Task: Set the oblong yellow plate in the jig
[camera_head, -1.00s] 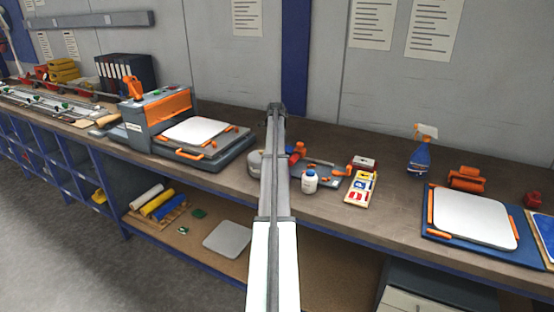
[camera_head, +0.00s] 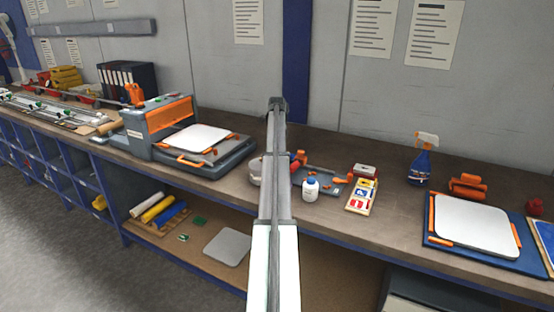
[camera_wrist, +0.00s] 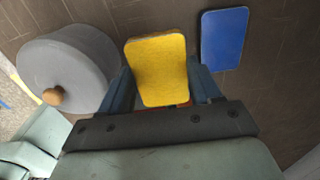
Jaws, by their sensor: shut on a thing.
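The yellow plate (camera_wrist: 158,65), a rounded oblong, is between the fingers of my gripper (camera_wrist: 162,88) in the wrist view. In the head view, my arm hides the gripper and plate.
A blue plate (camera_wrist: 224,40) lies right of the yellow one. A grey round pot with a wooden knob (camera_wrist: 68,68) stands close at left.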

